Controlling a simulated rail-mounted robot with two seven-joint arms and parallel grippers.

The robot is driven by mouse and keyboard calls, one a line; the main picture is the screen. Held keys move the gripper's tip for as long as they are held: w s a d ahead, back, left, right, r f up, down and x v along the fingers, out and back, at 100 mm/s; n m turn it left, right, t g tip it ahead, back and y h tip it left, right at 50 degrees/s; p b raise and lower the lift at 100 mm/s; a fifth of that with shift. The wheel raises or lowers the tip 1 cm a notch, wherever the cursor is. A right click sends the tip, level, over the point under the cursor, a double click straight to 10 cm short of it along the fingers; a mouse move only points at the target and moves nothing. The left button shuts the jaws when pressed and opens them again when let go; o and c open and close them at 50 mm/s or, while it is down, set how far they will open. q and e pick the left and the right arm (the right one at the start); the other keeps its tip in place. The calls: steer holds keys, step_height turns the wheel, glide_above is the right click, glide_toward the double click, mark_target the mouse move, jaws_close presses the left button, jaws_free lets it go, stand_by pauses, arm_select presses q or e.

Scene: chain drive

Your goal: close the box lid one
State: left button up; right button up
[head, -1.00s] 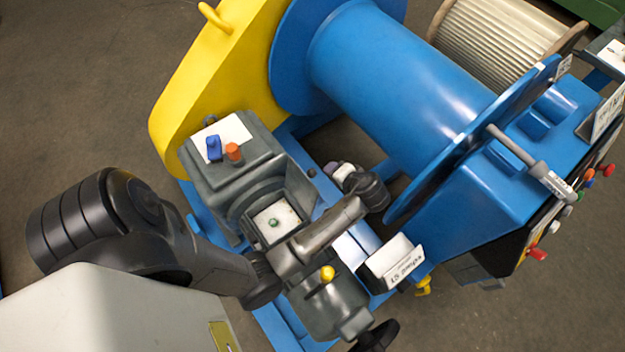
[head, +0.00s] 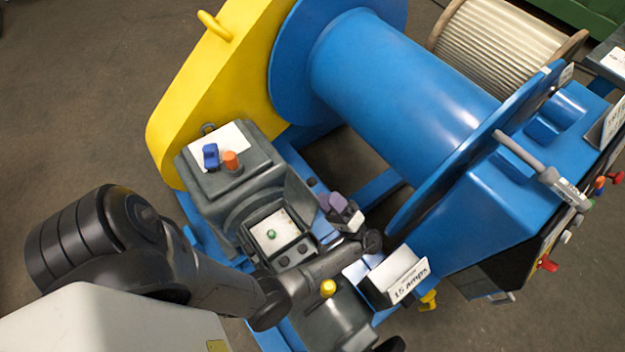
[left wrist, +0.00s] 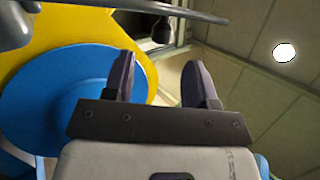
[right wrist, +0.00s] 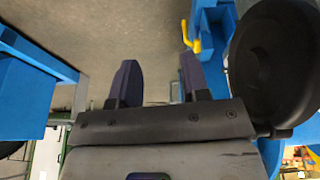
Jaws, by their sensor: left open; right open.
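A grey box with an open top (head: 283,228) sits on the grey motor housing in the head view. Inside it show a white panel, a green knob and dark round parts. A dark angled plate with a white label reading 15 amps (head: 400,275) stands to its right; I cannot tell whether this is the lid. My left gripper (head: 338,206) is open and empty, to the right of the open box and apart from it. Its two purple fingers show spread in the left wrist view (left wrist: 160,82). My right gripper (right wrist: 159,80) is open and empty in the right wrist view, outside the head view.
A blue drum (head: 400,80) and a yellow guard (head: 205,90) stand behind. A grey block with blue and orange knobs (head: 235,180) is beside the open box. A yellow knob (head: 328,288) is below my forearm. A dark round wheel (right wrist: 272,65) is close to my right gripper.

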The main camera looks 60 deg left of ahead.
mark_target(312, 181)
arm_select(q)
steer(key=shift+p+x, duration=0.35)
steer(key=shift+x, duration=3.25)
steer(key=shift+c, duration=0.3)
jaws_close()
